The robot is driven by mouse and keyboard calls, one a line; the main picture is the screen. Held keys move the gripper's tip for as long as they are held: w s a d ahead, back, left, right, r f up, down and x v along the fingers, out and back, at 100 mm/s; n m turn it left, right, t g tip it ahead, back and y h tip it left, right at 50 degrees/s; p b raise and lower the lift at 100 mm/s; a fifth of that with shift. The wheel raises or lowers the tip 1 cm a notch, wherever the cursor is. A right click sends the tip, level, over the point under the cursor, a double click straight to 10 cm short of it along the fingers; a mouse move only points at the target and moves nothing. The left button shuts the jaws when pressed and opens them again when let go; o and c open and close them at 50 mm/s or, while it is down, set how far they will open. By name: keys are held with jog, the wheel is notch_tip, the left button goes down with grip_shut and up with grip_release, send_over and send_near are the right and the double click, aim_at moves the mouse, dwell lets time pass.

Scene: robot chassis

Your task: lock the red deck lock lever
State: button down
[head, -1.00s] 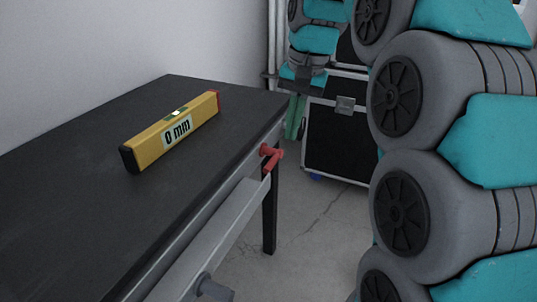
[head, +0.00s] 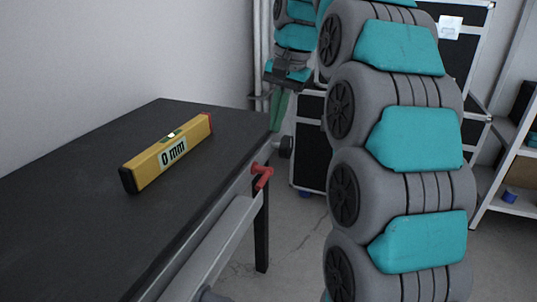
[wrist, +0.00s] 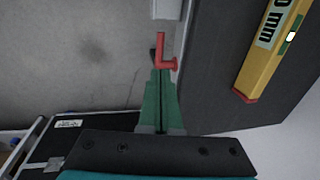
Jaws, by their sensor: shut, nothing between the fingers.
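The red deck lock lever (head: 262,175) is on the near long side of the dark table, close to its far right corner. In the wrist view the lever (wrist: 162,52) is an L shape just beyond my fingertips. My gripper (wrist: 160,74) has green fingers that are closed together with nothing between them. In the head view the gripper (head: 277,122) points down beside the table's far corner, behind the lever. Whether the fingertips touch the lever cannot be told.
The dark table (head: 75,190) bears a yellow level reading 0 mm (head: 167,152). A grey rail (head: 215,250) runs along its side below the lever. A dark round knob (head: 286,146) sits near the far corner. A black case (head: 308,140) and white shelving (head: 505,190) stand behind.

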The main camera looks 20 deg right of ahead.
jog(key=b, duration=0.5)
send_near(263, 184)
jog(key=w+r, duration=0.1)
jog(key=r, duration=0.1)
jog(key=shift+w+a+f+p, duration=0.15)
jog(key=shift+w+f, duration=0.1)
jog(key=shift+f, duration=1.15)
jog(key=shift+w+a+f+p, duration=0.1)
jog(key=shift+w+f+p, duration=0.1)
jog(key=shift+f, duration=1.2)
jog(key=shift+w+a+f+p, duration=0.1)
jog(key=shift+w+f, duration=0.15)
jog(key=shift+f, duration=1.15)
jog(key=shift+s+a+f+t+h+b, duration=0.15)
jog(key=shift+f+t+h+b, duration=0.15)
jog(key=shift+b, duration=0.2)
jog(key=t+b, duration=0.1)
jog(key=f+t+h+b, duration=0.1)
jog(key=shift+s+a+f+b, duration=0.1)
jog(key=shift+s+f+b, duration=0.1)
jog(key=shift+s+b, duration=0.15)
jog(key=shift+s+a+f+n+t+h+b, duration=0.15)
jog(key=shift+f+n+t+h+b, duration=0.3)
jog(key=shift+t+h+b, duration=0.65)
jog(key=shift+f+b, duration=0.45)
jog(key=shift+f, duration=1)
jog(key=shift+w+f, duration=0.15)
jog(key=shift+w, duration=0.05)
